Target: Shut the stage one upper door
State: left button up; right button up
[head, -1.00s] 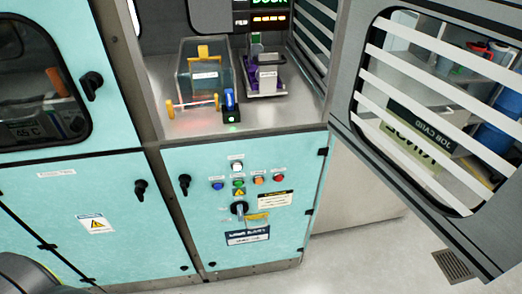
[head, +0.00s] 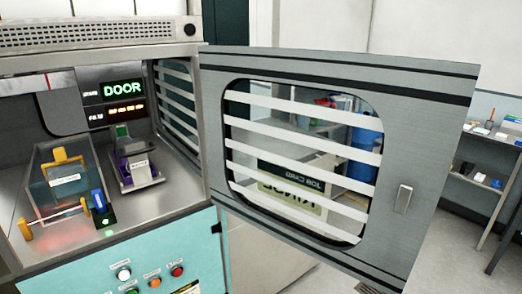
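The upper door (head: 440,110) is a grey metal panel with a striped window and a small upright handle (head: 403,198) near its right edge. It stands wide open, swung out to the right of the chamber. The chamber (head: 185,206) is open at the left and a sign (head: 122,89) inside it reads DOOR in green. Neither of my grippers is in view.
Inside the chamber are a clear tank (head: 62,190) with a yellow handle and a purple-and-grey device (head: 136,166). A teal lower panel (head: 190,252) with buttons is below. Shelves (head: 478,170) with small items stand at the far right.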

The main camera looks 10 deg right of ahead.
aim_at(422, 106)
jog(key=i+l+u, duration=0.15)
jog(key=l+u, duration=0.25)
jog(key=l, duration=0.15)
jog(key=i+l+u, duration=0.1)
jog(key=l+u, duration=0.25)
jog(key=l, duration=0.25)
jog(key=l+u, duration=0.4)
jog(key=l, duration=0.2)
jog(key=l+u, duration=0.45)
jog(key=l, duration=0.25)
jog(key=l+u, duration=0.45)
jog(key=l, duration=0.2)
